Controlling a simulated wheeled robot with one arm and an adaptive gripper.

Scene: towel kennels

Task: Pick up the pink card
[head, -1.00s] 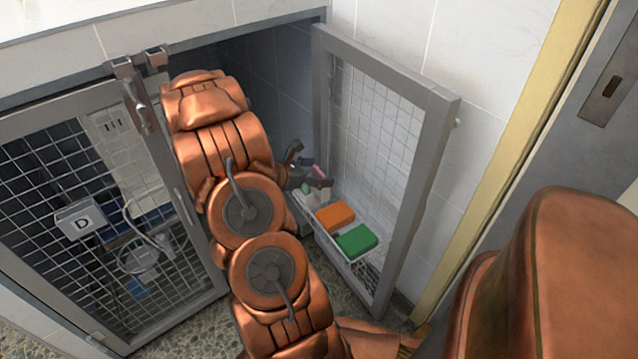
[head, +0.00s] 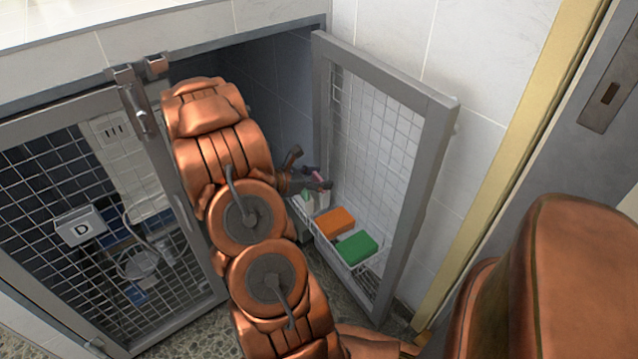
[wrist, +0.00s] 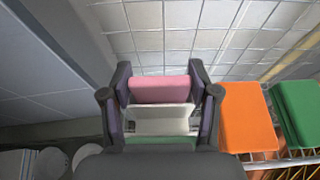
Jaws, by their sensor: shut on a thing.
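The pink card (wrist: 160,90) stands between the two fingers of my gripper (wrist: 160,76) in the wrist view, which close on its sides. In the head view my gripper (head: 311,169) reaches to the wire basket on the open door, and only a small bit of pink shows between its fingers. A white piece (wrist: 160,120) and a green strip (wrist: 158,140) show below the pink card in the wrist view. Whether the card touches them or is lifted clear I cannot tell.
An orange block (head: 335,221) and a green block (head: 357,245) sit in the wire basket (head: 352,263), right of my gripper. The open mesh door (head: 437,150) stands to the right.

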